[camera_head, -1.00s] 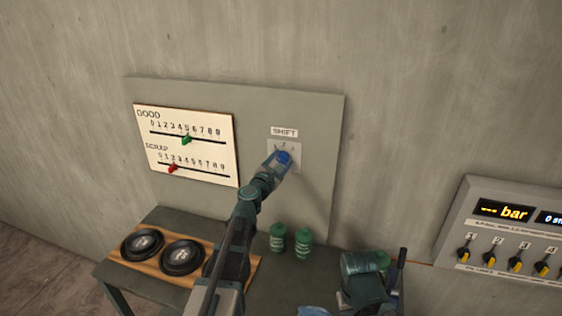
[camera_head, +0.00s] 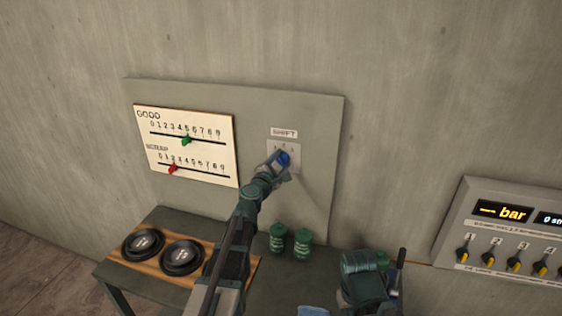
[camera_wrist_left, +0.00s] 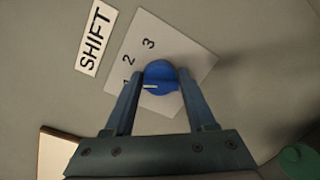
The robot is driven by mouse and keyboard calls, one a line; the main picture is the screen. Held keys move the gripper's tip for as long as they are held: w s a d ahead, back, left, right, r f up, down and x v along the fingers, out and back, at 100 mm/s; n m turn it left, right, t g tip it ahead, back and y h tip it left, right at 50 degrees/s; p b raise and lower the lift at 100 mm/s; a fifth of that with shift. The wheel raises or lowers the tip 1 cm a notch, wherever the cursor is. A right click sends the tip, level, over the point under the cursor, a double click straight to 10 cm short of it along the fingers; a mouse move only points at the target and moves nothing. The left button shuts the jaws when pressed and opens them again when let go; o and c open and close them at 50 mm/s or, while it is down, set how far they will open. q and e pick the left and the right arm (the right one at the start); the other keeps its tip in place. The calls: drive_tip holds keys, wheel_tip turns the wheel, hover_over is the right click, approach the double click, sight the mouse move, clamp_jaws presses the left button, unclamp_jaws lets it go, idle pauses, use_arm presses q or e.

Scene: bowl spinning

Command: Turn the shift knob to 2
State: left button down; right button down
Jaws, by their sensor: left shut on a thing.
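The round blue shift knob (camera_head: 284,158) sits on a pale plate (camera_head: 296,147) under the SHIFT label (camera_head: 284,133). My left gripper (camera_head: 281,161) is shut on the knob. In the left wrist view the two fingers of the gripper (camera_wrist_left: 160,78) hold the sides of the knob (camera_wrist_left: 160,72). Its white pointer line points left, towards the 1, which a finger partly hides. The 2 (camera_wrist_left: 128,60) and the 3 (camera_wrist_left: 148,44) show clear. Part of my right arm (camera_head: 364,275) shows at the bottom; the state of its gripper is unclear.
A GOOD and SCRAP slider board (camera_head: 200,150) is left of the knob on the grey panel (camera_head: 325,120). Below, a table (camera_head: 165,217) holds black round weights or dishes (camera_head: 143,242) and two green cans (camera_head: 302,243). A gauge panel (camera_head: 480,205) with several yellow-marked knobs is at right.

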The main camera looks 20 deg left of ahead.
use_arm(q)
drive_tip(key=shift+m+y, duration=0.3)
drive_tip(key=shift+m, duration=1.8)
use_arm(e)
drive_tip(key=shift+r, duration=0.3)
use_arm(q)
drive_tip(key=shift+c, duration=1.4)
unclamp_jaws()
